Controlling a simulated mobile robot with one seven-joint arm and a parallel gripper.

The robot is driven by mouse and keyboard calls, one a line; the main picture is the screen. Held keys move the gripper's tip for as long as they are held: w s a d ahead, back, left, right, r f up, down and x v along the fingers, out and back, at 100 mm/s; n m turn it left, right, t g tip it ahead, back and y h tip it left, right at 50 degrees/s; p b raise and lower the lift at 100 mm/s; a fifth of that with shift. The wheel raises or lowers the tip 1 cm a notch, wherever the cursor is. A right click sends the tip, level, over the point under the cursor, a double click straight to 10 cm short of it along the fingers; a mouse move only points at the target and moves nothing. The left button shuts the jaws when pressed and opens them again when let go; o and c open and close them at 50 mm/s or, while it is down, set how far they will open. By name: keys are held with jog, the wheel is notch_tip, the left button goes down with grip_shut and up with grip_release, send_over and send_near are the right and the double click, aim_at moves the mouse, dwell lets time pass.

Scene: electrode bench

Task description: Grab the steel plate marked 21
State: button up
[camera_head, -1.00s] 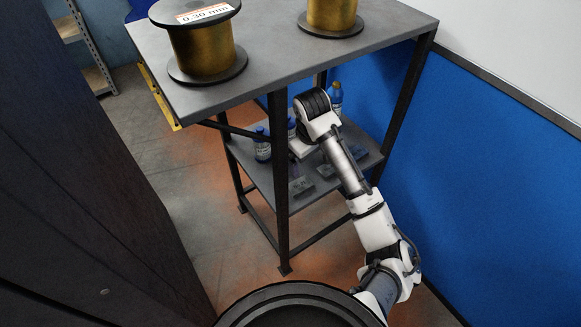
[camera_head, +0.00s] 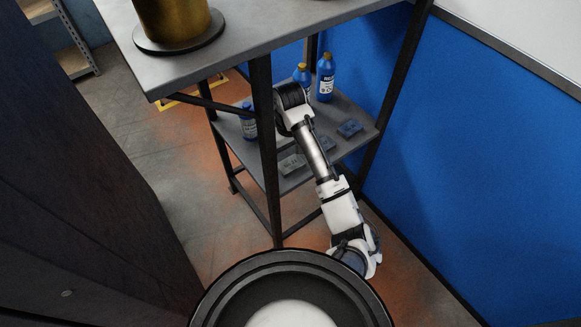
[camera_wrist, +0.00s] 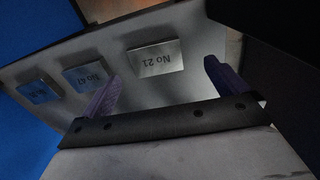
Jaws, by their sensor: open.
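The steel plate marked No 21 (camera_wrist: 155,58) is a small bright rectangle lying flat on the grey shelf in the wrist view, its lettering upside down. My gripper (camera_wrist: 165,84) is open and empty. Its two purple fingers are spread wide, and the plate appears beyond the fingertips, between them in the picture and apart from them. In the head view several plates lie on the lower shelf; the nearest one (camera_head: 292,164) seems to be this plate, but its marking is not readable there. My gripper is hidden in the head view.
Plate No 42 (camera_wrist: 85,77) and another plate (camera_wrist: 38,92) lie beside it toward the blue wall. Blue bottles (camera_head: 326,78) stand at the back of the lower shelf (camera_head: 271,181). The table top (camera_head: 235,50) and its dark leg (camera_head: 265,140) are close to my arm.

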aim_at(291, 163)
jog(key=f+b, duration=0.2)
jog(key=f, duration=0.3)
jog(key=shift+w+d+f+b, duration=0.1)
jog(key=shift+w+d+b, duration=0.15)
jog(key=shift+b, duration=0.15)
jog(key=c, duration=1.5)
